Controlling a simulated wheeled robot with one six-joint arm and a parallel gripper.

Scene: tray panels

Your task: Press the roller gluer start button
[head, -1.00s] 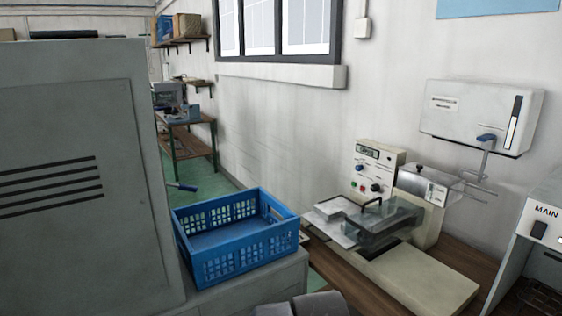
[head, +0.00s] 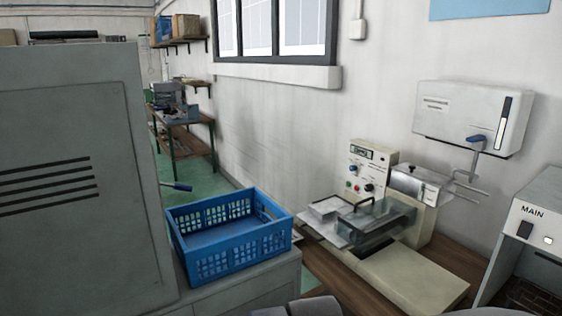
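A cream bench machine (head: 412,278), which looks like the roller gluer, stands on a wooden bench against the wall. Its upright control panel (head: 371,158) carries a small display, a blue knob (head: 353,168), a green button (head: 348,184), a red button (head: 357,188) and a black knob (head: 369,187). The lettering there is too small to read. A clear cover with a dark handle (head: 360,203) and a metal plate sit in front of the panel. My gripper's fingers are not in view; only dark grey parts, probably of my arm, show at the bottom edge.
A blue crate (head: 229,263) sits on a grey cabinet left of the machine. A tall grey vented cabinet (head: 70,120) fills the left. A grey box marked MAIN (head: 532,211) stands at the right. A white wall unit (head: 472,117) with a blue lever hangs above.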

